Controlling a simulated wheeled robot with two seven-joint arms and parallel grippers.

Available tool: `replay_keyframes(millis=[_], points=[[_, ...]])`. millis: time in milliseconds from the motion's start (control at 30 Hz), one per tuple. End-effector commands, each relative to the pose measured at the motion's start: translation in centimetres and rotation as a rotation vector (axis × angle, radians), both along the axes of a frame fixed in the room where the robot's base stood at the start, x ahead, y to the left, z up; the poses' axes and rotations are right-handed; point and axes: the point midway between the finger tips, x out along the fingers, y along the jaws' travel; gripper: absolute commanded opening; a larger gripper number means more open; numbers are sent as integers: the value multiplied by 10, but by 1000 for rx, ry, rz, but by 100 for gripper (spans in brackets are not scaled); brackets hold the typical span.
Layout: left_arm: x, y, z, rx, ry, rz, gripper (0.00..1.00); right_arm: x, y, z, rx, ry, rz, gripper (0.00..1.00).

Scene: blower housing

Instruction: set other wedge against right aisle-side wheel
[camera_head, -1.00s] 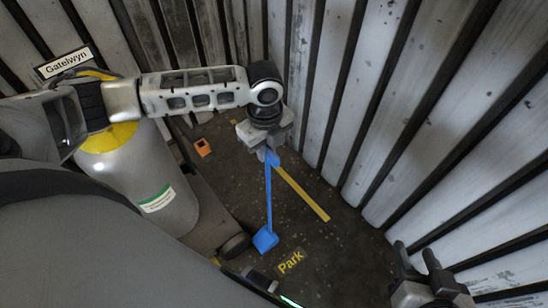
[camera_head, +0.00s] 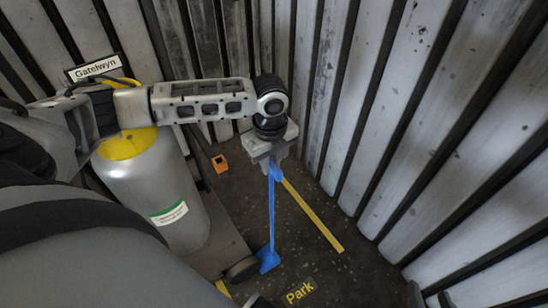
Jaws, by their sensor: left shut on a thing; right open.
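My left gripper (camera_head: 272,166) is shut on the top of a long blue handle (camera_head: 271,212). A blue wedge (camera_head: 269,260) is at the handle's lower end, low at the floor. The wedge is just right of a dark wheel (camera_head: 243,269) at the near corner of the cart; I cannot tell whether they touch. My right gripper (camera_head: 429,299) shows only as fingertips at the bottom edge, apart and empty, away from the wedge.
A grey tank with a yellow top (camera_head: 155,190) stands on the cart (camera_head: 228,245). A small orange block (camera_head: 220,164) lies beyond it. A yellow floor line (camera_head: 313,215) and "Park" marking (camera_head: 299,291) are on the dark floor. Corrugated walls (camera_head: 420,130) close in right and behind.

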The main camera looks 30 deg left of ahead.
Motion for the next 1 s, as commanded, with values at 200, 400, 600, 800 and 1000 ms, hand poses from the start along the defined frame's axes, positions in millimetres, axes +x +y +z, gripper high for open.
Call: replay_keyframes(millis=[200,400,600,800,1000], points=[[-9,4,-2,0,-2,0,0,-3,-6,14,-1,-19,-18,42],[-17,8,-8,0,1,0,0,-5,-6,19,5,-15,-24,42],[-22,10,-11,2,3,-1,0,-6,-6,17,7,-5,-27,42],[-24,11,-13,3,5,-1,0,-5,-5,15,5,-2,-26,42],[-23,11,-13,3,5,0,27,-2,-5,18,5,-12,-26,42]])
